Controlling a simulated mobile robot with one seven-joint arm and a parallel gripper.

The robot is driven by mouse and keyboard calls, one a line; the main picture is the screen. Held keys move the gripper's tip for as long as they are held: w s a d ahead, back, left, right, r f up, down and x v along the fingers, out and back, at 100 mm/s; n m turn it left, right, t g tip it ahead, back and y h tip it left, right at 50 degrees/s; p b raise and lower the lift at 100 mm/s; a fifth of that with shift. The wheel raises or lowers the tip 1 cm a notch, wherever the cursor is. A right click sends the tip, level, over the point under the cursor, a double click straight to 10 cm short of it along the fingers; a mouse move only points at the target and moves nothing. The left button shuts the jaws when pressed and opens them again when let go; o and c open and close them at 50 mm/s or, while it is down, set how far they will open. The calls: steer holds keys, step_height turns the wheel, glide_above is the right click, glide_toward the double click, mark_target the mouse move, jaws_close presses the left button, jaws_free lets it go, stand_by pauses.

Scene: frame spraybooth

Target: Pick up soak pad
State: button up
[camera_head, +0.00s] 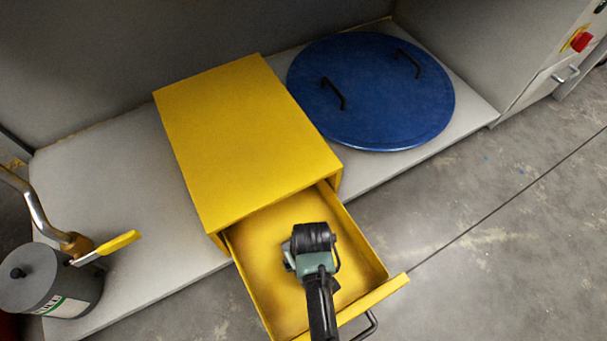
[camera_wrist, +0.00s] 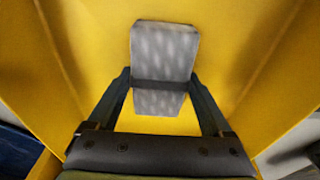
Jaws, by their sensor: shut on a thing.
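The soak pad (camera_wrist: 163,50) is a light grey, mottled block with a dark band across it. In the wrist view it lies between the two fingers of my gripper (camera_wrist: 160,86), which is shut on it. In the head view my gripper (camera_head: 311,245) points down into the open yellow drawer (camera_head: 262,293) and hides nearly all of the pad. I cannot tell whether the pad touches the drawer floor.
The yellow cabinet (camera_head: 245,140) stands behind the drawer on a grey platform (camera_head: 110,190). A blue round lid (camera_head: 370,90) with two black handles lies at its right. A grey canister (camera_head: 45,280) with a yellow lever stands at left. The drawer walls surround my gripper.

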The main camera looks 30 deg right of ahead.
step_height(320, 180, up, 10)
steer(key=p, duration=0.7)
steer(key=shift+p, duration=0.3)
